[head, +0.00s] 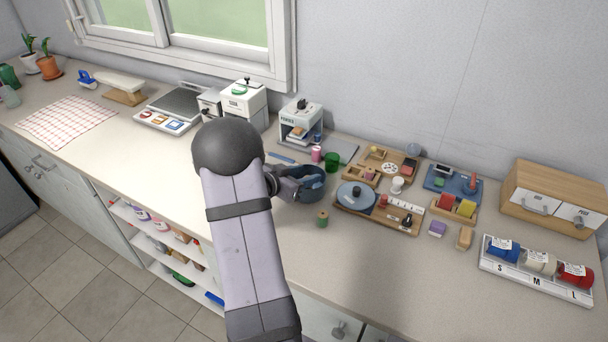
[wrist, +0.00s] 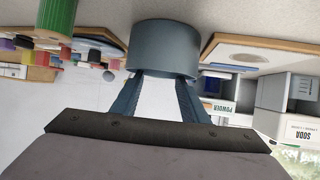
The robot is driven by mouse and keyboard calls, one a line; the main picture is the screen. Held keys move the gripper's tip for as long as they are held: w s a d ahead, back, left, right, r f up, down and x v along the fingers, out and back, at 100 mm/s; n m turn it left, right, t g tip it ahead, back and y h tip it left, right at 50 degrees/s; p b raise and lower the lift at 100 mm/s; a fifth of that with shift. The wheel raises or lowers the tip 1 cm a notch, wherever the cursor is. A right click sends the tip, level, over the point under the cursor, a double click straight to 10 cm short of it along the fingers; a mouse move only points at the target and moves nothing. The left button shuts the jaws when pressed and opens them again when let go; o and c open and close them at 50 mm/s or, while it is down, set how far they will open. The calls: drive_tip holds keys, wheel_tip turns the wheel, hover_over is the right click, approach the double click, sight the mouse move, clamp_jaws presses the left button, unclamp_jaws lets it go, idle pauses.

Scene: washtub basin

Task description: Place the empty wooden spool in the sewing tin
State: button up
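A round blue tin (head: 314,190), which I take for the sewing tin, stands on the counter. My gripper (head: 291,184) is at its left side in the head view. In the wrist view, a blue-grey cylinder (wrist: 163,48) lies at the ends of my two fingers and hides their tips. The visible lengths of the fingers are apart. I cannot tell whether they hold anything. A small green spool with wooden ends (head: 322,219) stands upright in front of the tin. It shows large in the wrist view (wrist: 57,15). I cannot make out a bare wooden spool.
Wooden trays (head: 375,218) with small items lie right of the tin. A pink spool (head: 316,154) and a green cup (head: 332,160) stand behind it. White dispenser boxes (head: 243,102) line the wall. A rack of coloured rolls (head: 536,270) is far right. The front counter is clear.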

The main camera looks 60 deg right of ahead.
drive_tip(key=shift+r, duration=0.5)
drive_tip(key=shift+w+a+r, duration=0.1)
drive_tip(key=shift+a+r, duration=0.1)
drive_tip(key=shift+r, duration=0.05)
drive_tip(key=v, duration=1.1)
drive_tip(key=shift+a, duration=0.3)
drive_tip(key=shift+w, duration=0.15)
